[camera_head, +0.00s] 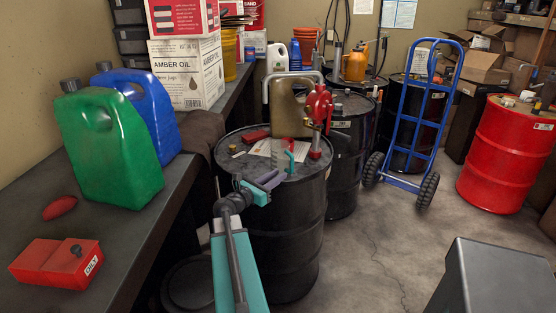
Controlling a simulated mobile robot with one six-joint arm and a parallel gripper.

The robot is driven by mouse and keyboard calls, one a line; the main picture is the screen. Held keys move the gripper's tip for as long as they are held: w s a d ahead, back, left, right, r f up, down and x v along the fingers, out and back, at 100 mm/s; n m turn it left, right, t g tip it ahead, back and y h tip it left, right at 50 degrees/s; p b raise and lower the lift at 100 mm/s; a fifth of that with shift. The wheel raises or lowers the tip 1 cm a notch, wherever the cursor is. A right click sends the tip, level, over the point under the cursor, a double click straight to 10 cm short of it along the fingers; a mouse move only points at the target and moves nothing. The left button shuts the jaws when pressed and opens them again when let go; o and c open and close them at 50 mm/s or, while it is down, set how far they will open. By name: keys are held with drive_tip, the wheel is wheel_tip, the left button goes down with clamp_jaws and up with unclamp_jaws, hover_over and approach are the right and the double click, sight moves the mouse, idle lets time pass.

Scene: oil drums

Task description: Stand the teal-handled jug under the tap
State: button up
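A red pump (319,105) stands on the same drum, with a brass tap (306,123) up and to the right of the jug.
Green (110,150) and blue (150,105) canisters stand on the left bench. A blue hand truck (416,110) is right. Floor there is partly clear.

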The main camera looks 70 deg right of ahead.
sight(291, 167)
drive_tip(key=shift+w, duration=0.1)
drive_tip(key=p+x, duration=0.1)
drive_tip(key=x, duration=0.6)
drive_tip(key=shift+d+p, duration=0.35)
drive_tip(key=shift+p, duration=0.05)
drive_tip(key=shift+s+d+f, duration=0.1)
drive_tip(key=shift+s+d, duration=0.1)
drive_tip(key=shift+d, duration=0.1)
drive_tip(key=shift+d, duration=0.1)
drive_tip(key=shift+p+x, duration=1.15)
drive_tip(key=shift+x, duration=1.4)
clamp_jaws()
